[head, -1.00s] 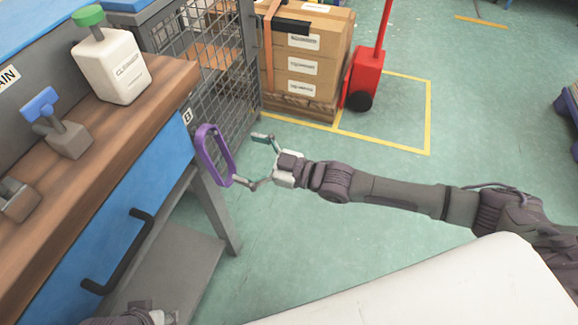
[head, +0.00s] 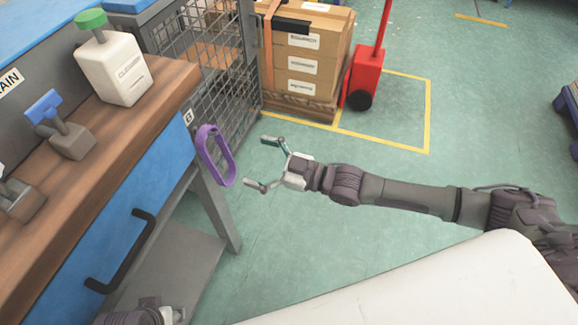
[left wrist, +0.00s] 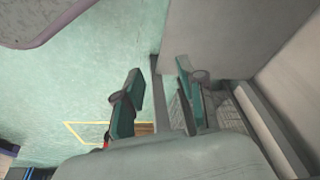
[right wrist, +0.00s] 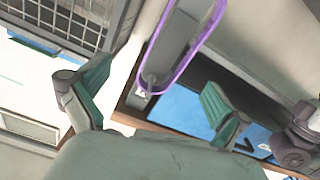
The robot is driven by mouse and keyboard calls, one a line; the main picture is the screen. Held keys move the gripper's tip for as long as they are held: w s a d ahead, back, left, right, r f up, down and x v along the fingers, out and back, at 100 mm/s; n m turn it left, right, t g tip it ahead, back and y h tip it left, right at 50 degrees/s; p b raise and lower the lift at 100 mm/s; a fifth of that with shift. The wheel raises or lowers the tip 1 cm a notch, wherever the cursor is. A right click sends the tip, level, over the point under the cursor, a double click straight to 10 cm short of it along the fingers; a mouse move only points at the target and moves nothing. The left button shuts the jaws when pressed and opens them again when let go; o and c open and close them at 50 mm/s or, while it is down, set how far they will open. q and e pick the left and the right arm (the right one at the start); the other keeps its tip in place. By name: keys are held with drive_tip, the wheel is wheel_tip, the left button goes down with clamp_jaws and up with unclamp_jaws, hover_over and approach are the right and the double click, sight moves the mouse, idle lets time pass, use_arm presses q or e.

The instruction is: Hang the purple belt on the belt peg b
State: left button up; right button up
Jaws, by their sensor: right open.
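In the right wrist view the belt (right wrist: 197,49) loops around a small grey peg (right wrist: 149,82) on the bench end, beside a small label. The label (head: 188,117) is too small to read surely. My right gripper (head: 259,163) is open and empty, to the right of the belt and apart from it. Its spread fingers also show in the right wrist view (right wrist: 155,80). My left gripper (left wrist: 160,85) has its fingers apart and empty, low beside the bench.
A wire cage (head: 205,85), stacked cartons (head: 305,65) and a red pallet jack (head: 370,70) stand behind.

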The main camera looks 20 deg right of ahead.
use_arm(q)
drive_tip(key=shift+x, duration=0.85)
use_arm(e)
drive_tip(key=shift+s+d, duration=0.45)
drive_tip(key=shift+d, duration=0.15)
use_arm(q)
wheel_tip(320, 180, down, 6)
drive_tip(key=p, duration=0.2)
drive_tip(key=shift+f, duration=0.25)
use_arm(e)
drive_tip(key=v, duration=0.6)
use_arm(q)
drive_tip(key=shift+s+d, duration=0.1)
drive_tip(key=shift+s, duration=0.1)
